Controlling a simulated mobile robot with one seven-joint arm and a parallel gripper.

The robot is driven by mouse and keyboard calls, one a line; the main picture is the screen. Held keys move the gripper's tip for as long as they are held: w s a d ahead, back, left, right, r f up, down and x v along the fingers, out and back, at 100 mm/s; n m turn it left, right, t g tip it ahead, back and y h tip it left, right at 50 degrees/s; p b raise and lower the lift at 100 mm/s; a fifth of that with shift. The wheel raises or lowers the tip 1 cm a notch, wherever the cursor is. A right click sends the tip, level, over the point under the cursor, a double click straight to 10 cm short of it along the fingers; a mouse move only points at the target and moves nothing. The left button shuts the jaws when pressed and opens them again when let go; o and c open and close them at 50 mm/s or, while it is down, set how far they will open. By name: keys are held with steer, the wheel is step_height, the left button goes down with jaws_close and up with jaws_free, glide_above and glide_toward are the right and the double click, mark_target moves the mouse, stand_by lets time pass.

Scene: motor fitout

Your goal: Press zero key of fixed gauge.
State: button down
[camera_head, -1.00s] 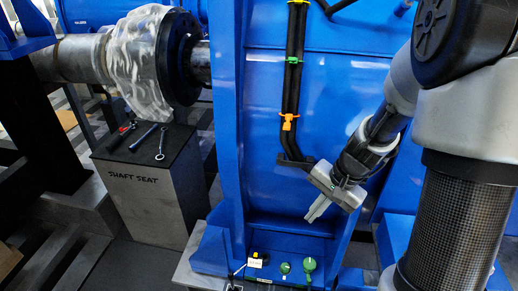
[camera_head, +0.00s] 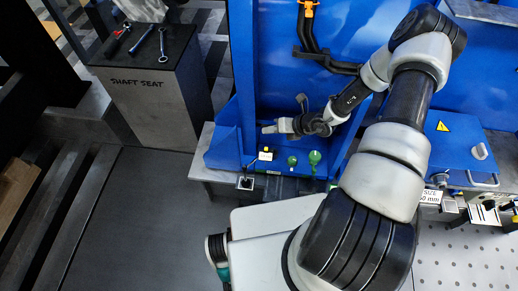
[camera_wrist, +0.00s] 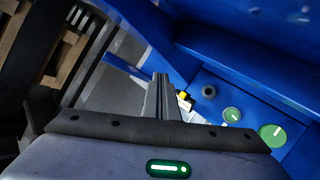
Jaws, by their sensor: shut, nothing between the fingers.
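My gripper (camera_head: 268,129) is shut and empty, its fingers pointing left above the blue ledge (camera_head: 225,150) of the machine. In the wrist view its fingertips (camera_wrist: 160,76) are together. A small yellow-and-black part with a white label (camera_head: 265,155) sits on the ledge just below the gripper; it also shows in the wrist view (camera_wrist: 184,97), partly hidden behind the fingers. A small dark square device with a light face (camera_head: 245,183) is at the bench edge, below and left of that part. I cannot tell which of these is the fixed gauge, and no zero key is readable.
Two green round knobs (camera_head: 292,160) (camera_head: 315,158) stand right of the yellow part. A dark hose (camera_head: 325,60) hangs on the blue wall behind. The shaft seat block (camera_head: 150,90) carries several tools at left. A perforated plate (camera_head: 465,250) with labelled items is at right.

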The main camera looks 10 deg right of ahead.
steer(key=shift+d, duration=0.1)
steer(key=shift+f, duration=0.1)
steer(key=b, duration=0.7)
glide_toward(266, 149)
steer(key=w+a, duration=0.1)
steer(key=w+a+f, duration=0.2)
steer(key=w+a, duration=0.1)
steer(key=shift+a+f, duration=0.1)
stand_by(1.4)
steer(key=shift+w+f, duration=0.1)
steer(key=shift+f, duration=0.35)
steer(key=shift+f+b, duration=0.4)
steer(key=shift+b, duration=0.1)
stand_by(0.4)
steer(key=shift+r+p, duration=0.6)
steer(key=shift+r, duration=0.25)
